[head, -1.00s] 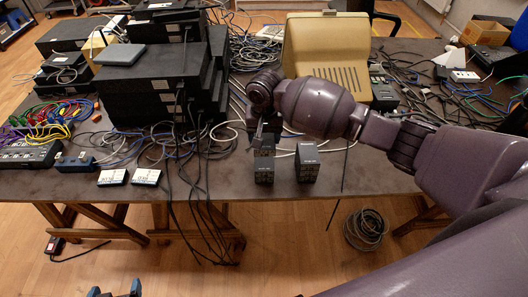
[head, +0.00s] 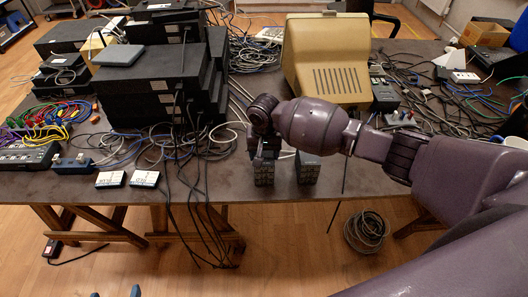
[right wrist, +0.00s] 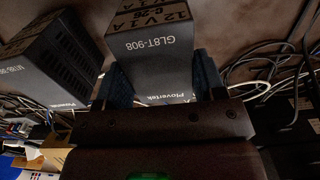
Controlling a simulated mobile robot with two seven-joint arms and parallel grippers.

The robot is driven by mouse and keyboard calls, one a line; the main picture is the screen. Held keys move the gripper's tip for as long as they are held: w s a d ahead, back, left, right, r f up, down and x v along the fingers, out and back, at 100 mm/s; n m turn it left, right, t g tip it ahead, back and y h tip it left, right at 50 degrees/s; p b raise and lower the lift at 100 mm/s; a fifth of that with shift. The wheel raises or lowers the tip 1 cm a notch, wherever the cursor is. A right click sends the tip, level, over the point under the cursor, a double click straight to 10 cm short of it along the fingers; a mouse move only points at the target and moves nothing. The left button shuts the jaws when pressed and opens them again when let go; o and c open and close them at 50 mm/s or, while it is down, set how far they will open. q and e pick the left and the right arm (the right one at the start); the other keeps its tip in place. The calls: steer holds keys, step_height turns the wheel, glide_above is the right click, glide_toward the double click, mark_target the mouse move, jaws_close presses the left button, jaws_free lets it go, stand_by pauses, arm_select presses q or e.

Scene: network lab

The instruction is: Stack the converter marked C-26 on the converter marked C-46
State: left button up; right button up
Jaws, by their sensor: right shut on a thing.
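Two small dark grey converters stand at the table's front edge. Only the tips of my left gripper (head: 115,293) show, spread apart, at the bottom edge.
Cables and a stack of black boxes (head: 160,105) crowd the left and back of the table (head: 225,187). A beige monitor (head: 325,65) stands behind my right arm.

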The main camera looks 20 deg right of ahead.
mark_target(264, 153)
steer(key=o, duration=1.1)
steer(key=shift+f, duration=0.1)
step_height(264, 153, up, 12)
steer(key=p, duration=0.2)
steer(key=s+a+f+n+t+y, duration=0.3)
steer(key=s+a+f+t+y, duration=0.25)
steer(key=s+f, duration=0.35)
steer(key=s+d+f+t+h, duration=0.2)
steer(key=s+d, duration=0.3)
steer(key=s+d+f+t+h, duration=0.1)
steer(key=s+d+f+t, duration=0.1)
steer(key=s+d, duration=0.3)
steer(key=s+d+f+n+t+h, duration=0.1)
steer(key=s+d+f+t+h, duration=0.1)
steer(key=s+d, duration=0.4)
steer(key=shift+s+d+f+h, duration=0.1)
steer(key=shift+s+h, duration=0.1)
steer(key=shift+s, duration=0.2)
steer(key=shift+s+f+h, duration=0.1)
steer(key=shift+s+h, duration=0.05)
steer(key=shift+s, duration=0.2)
